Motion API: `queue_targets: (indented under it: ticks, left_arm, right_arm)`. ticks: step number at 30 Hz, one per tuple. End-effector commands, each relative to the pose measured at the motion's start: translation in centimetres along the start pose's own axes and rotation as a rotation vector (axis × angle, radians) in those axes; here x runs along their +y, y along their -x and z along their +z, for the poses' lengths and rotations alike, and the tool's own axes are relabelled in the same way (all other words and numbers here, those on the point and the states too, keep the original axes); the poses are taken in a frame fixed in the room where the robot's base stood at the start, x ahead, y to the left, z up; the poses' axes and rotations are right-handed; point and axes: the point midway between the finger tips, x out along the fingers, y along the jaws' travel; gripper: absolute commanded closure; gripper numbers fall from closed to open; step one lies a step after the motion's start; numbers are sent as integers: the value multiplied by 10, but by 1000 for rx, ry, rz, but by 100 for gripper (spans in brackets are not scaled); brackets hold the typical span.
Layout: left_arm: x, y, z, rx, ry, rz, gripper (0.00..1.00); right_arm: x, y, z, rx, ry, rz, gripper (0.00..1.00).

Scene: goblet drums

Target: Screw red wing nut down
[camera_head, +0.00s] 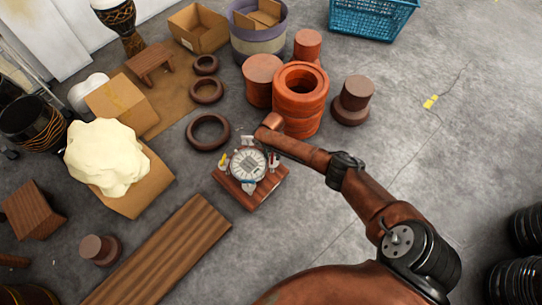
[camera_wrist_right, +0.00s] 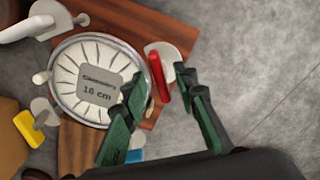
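The red wing nut (camera_wrist_right: 158,77) shows in the right wrist view beside the right rim of a round white dial-like disc (camera_wrist_right: 70,85), next to a pale round lug. In the head view the red wing nut (camera_head: 274,159) is small, at the right side of the disc (camera_head: 248,165). My right gripper (camera_wrist_right: 160,82) is open, with dark green fingers to the left and right of the red wing nut. Contact cannot be told. The left finger overlaps the disc's rim in that view. My left gripper is not in view.
The disc rests on a wooden board (camera_head: 226,184), with a yellow wing nut (camera_wrist_right: 28,128), a white one (camera_wrist_right: 28,28) and a blue part (camera_wrist_right: 134,155) around it. Orange-red cylinders (camera_head: 300,90) stand behind. A brown plank (camera_head: 165,255) lies front left.

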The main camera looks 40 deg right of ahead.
Motion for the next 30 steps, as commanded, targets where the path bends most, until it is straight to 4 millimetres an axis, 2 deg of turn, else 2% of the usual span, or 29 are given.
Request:
queue_targets:
  ticks: [2, 14, 21, 30]
  left_arm:
    - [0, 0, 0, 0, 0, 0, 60]
    - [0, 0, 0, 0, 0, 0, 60]
    - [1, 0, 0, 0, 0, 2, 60]
    - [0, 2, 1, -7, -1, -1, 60]
  right_arm:
    - [0, 0, 0, 0, 0, 0, 73]
    - [0, 0, 0, 0, 1, 0, 100]
    - [4, 0, -5, 1, 2, 0, 100]
    - [1, 0, -1, 2, -46, 1, 100]
